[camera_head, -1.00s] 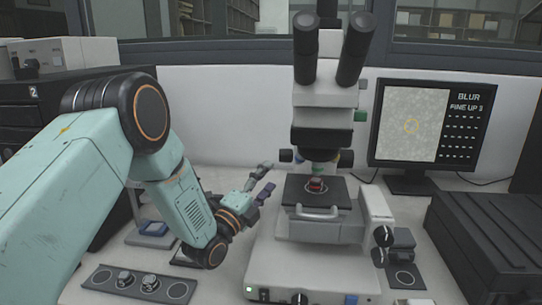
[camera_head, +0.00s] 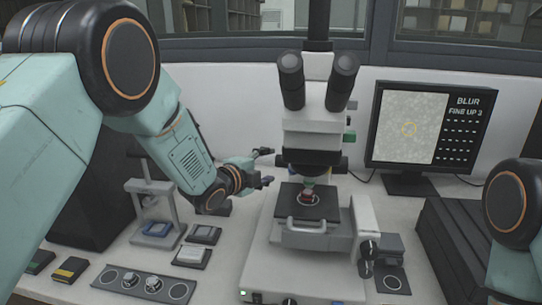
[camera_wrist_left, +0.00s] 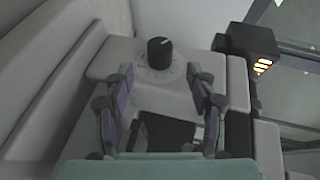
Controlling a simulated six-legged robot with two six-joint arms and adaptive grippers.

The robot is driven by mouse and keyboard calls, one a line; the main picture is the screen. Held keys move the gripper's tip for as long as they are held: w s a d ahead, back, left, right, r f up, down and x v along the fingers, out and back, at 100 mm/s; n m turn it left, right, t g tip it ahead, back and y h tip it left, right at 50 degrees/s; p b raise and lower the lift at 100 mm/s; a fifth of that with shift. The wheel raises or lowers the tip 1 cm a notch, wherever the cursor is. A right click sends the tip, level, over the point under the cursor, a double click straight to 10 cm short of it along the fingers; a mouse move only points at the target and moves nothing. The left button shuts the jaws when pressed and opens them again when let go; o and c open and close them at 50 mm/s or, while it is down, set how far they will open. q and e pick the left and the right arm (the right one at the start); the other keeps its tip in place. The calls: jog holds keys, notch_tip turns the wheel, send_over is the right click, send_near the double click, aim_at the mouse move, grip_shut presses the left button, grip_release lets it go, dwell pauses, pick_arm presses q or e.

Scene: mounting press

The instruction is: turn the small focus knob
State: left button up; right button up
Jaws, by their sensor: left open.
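The white microscope (camera_head: 312,125) stands in the middle of the bench in the head view. My left gripper (camera_head: 267,167) is open and empty, left of the microscope's head. In the left wrist view, a black knob (camera_wrist_left: 160,52) with a white mark stands on a pale block with tick marks. It lies beyond and between the open fingers (camera_wrist_left: 162,75), apart from them. I cannot tell which head-view knob it is. My right gripper is out of view.
The monitor (camera_head: 430,125) reads "BLUR" and "FINE UP 3". A small press (camera_head: 154,190) and a grey tray with metal pieces (camera_head: 118,278) are at the left. A dark box (camera_head: 450,245) is at the right, partly behind my right arm.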

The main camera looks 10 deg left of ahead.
aim_at(278, 163)
pick_arm(q)
jog(key=shift+a, duration=0.15)
jog(key=x, duration=0.5)
jog(key=shift+w+d+f, duration=0.15)
jog(key=shift+w+d, duration=0.1)
jog(key=shift+d, duration=0.05)
jog(key=shift+x, duration=0.9)
jog(key=shift+w+f, duration=0.1)
jog(key=shift+w, duration=0.2)
jog(key=shift+s, duration=0.1)
jog(key=shift+a, duration=0.15)
jog(key=shift+c, duration=1.3)
jog(key=c, duration=0.9)
